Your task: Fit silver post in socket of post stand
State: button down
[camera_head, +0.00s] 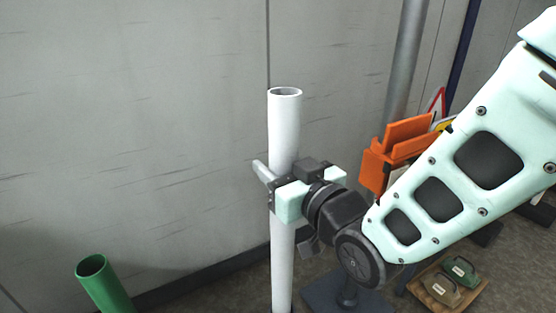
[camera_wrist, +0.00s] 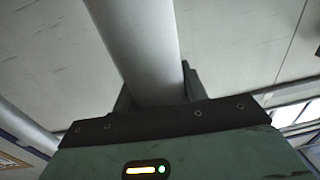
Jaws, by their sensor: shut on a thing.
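My gripper (camera_head: 292,190) is shut around an upright post (camera_head: 284,125), near the middle of the head view. The post looks white there and light grey in the wrist view (camera_wrist: 142,45), where it runs between the fingers. Its open top shows; its lower end is cut off by the picture's bottom edge. A dark base plate with a short upright piece (camera_head: 348,293), perhaps the post stand, is on the floor to the right of the post, partly hidden by my arm. I cannot make out a socket opening. A thicker grey pole (camera_head: 405,60) stands behind, its foot hidden.
A green tube (camera_head: 105,285) stands at lower left. Orange barrier-like pieces (camera_head: 400,150) and a red-edged sign (camera_head: 437,103) are behind my arm. A wooden tray (camera_head: 425,288) with weights (camera_head: 459,270) lies at lower right. A grey wall (camera_head: 130,120) closes the back.

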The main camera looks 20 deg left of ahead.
notch_tip(320, 180, down, 7)
jog(key=b, duration=0.6)
jog(key=shift+f+b, duration=0.1)
jog(key=shift+b, duration=0.4)
dwell(0.4)
jog(key=c, duration=0.7)
grip_release()
jog(key=shift+f, duration=0.1)
jog(key=shift+s+d, duration=0.1)
jog(key=b+v, duration=1.7)
